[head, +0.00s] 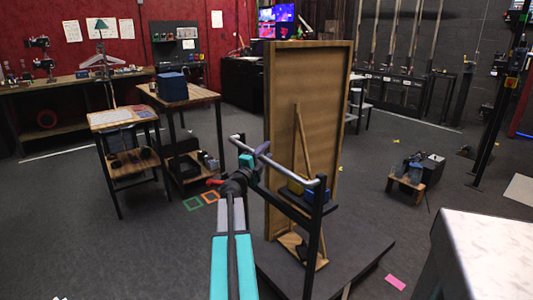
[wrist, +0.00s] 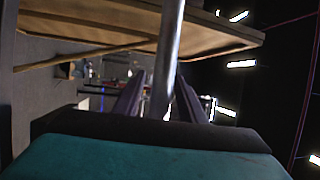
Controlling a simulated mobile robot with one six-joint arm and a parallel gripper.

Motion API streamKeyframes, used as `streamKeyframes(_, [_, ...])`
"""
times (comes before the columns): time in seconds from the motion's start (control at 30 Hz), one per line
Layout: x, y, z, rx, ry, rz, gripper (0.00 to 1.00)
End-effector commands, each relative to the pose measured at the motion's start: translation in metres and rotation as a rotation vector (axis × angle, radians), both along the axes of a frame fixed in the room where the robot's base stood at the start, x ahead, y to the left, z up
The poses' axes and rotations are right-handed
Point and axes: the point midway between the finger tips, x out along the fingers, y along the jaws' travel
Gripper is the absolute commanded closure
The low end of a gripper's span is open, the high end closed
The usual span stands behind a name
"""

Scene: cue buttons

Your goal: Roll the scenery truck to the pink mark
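The scenery truck is a low dark platform (head: 345,262) carrying a tall wooden flat (head: 310,90) with a diagonal brace. Its silver push bar (head: 295,167) stands on dark posts on the near side. My gripper (head: 263,150) is at the left half of the bar. In the wrist view its two dark fingers (wrist: 160,92) lie on either side of the silver bar (wrist: 170,40), with narrow gaps showing; the fingers look open. Their contact with the bar is not clear. The pink mark (head: 395,282) lies on the floor just right of the platform.
Tables (head: 120,118) stand at the left. A small wooden stand (head: 405,187) is at the right, and a white-topped block (head: 490,250) is at the near right.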

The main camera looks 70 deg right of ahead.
Motion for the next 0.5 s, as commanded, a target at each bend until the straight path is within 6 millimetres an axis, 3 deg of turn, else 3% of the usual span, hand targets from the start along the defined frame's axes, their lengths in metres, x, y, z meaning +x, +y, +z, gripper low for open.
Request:
streamKeyframes(0.17, [-0.0002, 0.0001, 0.0001, 0.0, 0.0, 0.0, 0.63])
streamKeyframes(0.4, [-0.0002, 0.0001, 0.0, 0.0, 0.0, 0.0, 1.0])
streamKeyframes(0.5, [-0.0003, 0.0002, -0.0001, 0.0, 0.0, -0.001, 1.0])
